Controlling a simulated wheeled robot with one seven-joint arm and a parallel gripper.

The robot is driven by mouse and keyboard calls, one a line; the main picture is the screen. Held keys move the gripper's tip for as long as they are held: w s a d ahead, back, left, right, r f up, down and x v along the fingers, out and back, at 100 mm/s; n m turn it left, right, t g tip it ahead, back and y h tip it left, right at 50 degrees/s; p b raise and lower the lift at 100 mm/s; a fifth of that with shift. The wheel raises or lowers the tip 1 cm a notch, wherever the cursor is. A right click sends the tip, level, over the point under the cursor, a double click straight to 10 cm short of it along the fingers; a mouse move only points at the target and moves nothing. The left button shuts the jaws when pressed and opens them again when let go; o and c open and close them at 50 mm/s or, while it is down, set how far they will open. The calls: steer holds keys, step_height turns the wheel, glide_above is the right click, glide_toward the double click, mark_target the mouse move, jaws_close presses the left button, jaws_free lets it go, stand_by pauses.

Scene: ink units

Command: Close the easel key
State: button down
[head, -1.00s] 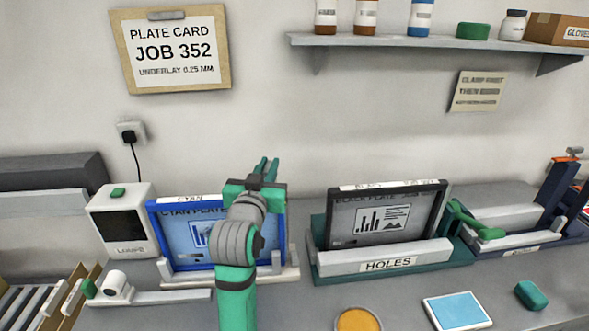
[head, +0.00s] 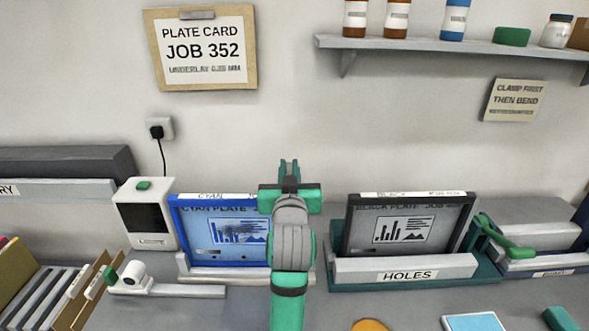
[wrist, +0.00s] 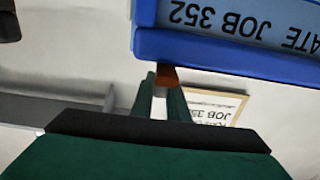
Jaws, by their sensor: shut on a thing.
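The easel with a blue frame holds the cyan plate (head: 228,232), left of my arm in the head view. In the wrist view, the blue frame's edge (wrist: 235,60) runs upside down across the top right. My gripper (head: 289,172) is raised by the frame's upper right corner, which my arm hides in the head view. In the wrist view my gripper (wrist: 162,92) is shut on a small orange-brown piece (wrist: 166,76) just below the blue edge. It looks like the easel key, but most of it is hidden and its angle cannot be told.
A second easel with the black plate (head: 405,228) stands to the right, behind a bar labelled HOLES (head: 405,274). A white and black device (head: 146,215) stands left of the cyan plate. A wall shelf (head: 450,44) with bottles is above right.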

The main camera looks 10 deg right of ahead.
steer(key=c, duration=1.7)
jaws_free()
steer(key=shift+s, duration=0.15)
steer(key=s, duration=0.3)
steer(key=s+a, duration=0.1)
steer(key=s, duration=0.3)
steer(key=s+a, duration=0.1)
steer(key=s, duration=0.2)
steer(key=shift+s+a, duration=0.1)
steer(key=shift+s, duration=0.1)
steer(key=shift+w, duration=0.1)
